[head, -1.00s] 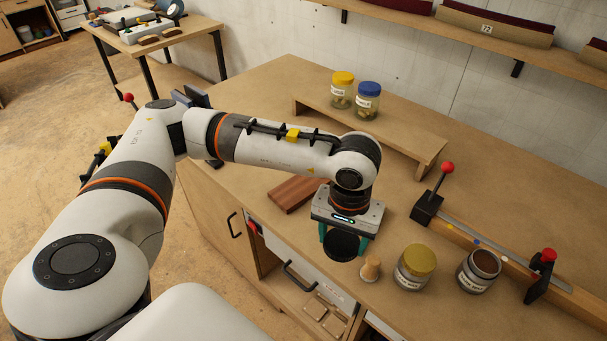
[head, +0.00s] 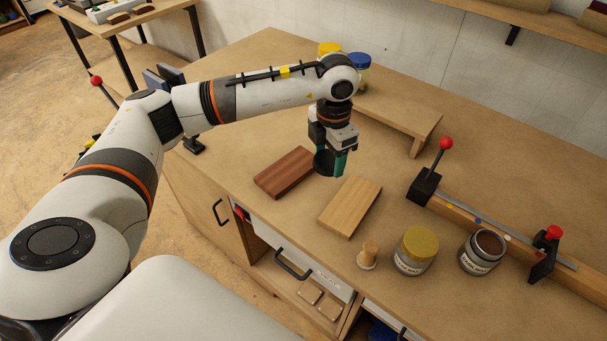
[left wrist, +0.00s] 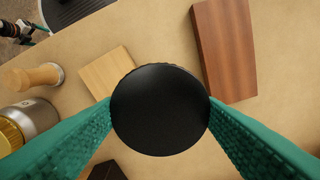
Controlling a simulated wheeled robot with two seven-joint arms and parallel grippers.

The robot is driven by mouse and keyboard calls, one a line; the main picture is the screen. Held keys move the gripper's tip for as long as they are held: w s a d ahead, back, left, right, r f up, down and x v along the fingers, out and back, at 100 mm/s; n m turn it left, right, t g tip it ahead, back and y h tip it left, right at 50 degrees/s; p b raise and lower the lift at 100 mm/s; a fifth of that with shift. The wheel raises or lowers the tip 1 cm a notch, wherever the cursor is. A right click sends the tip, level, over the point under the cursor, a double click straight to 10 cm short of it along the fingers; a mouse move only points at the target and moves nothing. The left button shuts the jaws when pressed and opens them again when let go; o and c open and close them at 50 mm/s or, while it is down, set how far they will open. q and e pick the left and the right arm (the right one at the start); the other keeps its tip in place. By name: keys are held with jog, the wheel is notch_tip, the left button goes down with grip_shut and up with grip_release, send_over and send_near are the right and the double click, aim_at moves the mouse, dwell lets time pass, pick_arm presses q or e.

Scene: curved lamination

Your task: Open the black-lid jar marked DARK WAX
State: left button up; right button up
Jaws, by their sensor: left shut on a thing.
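My left gripper (head: 331,166) has teal fingers shut on a round black lid (head: 323,162). It holds the lid above the bench, between the two wooden boards and the raised shelf. In the left wrist view the lid (left wrist: 160,108) fills the space between the fingers, with no jar visible under it. An open glass jar (head: 482,252) with dark brown contents and a white label stands upright on the bench at the right, away from the gripper.
A reddish board (head: 285,172) and a pale board (head: 350,206) lie near the gripper. A clamp rail (head: 480,220) runs behind the jars.

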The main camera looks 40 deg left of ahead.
aim_at(326, 150)
pick_arm(q)
jog(key=n, duration=0.2)
jog(key=w+a+n, duration=0.1)
jog(key=n, duration=0.1)
jog(key=w+a+f+n, duration=0.1)
jog(key=n, duration=0.2)
jog(key=shift+w+f+b, duration=0.1)
jog(key=shift+b, duration=0.25)
jog(key=f+n, duration=0.1)
jog(key=f, duration=0.2)
jog(key=f+n, duration=0.1)
jog(key=f, duration=0.2)
jog(key=a+f+n+p, duration=0.1)
jog(key=f+n, duration=0.1)
jog(key=f, duration=0.2)
jog(key=shift+w, duration=0.35)
jog(key=shift+f, duration=0.15)
jog(key=shift+f, duration=0.15)
jog(key=o, duration=0.8)
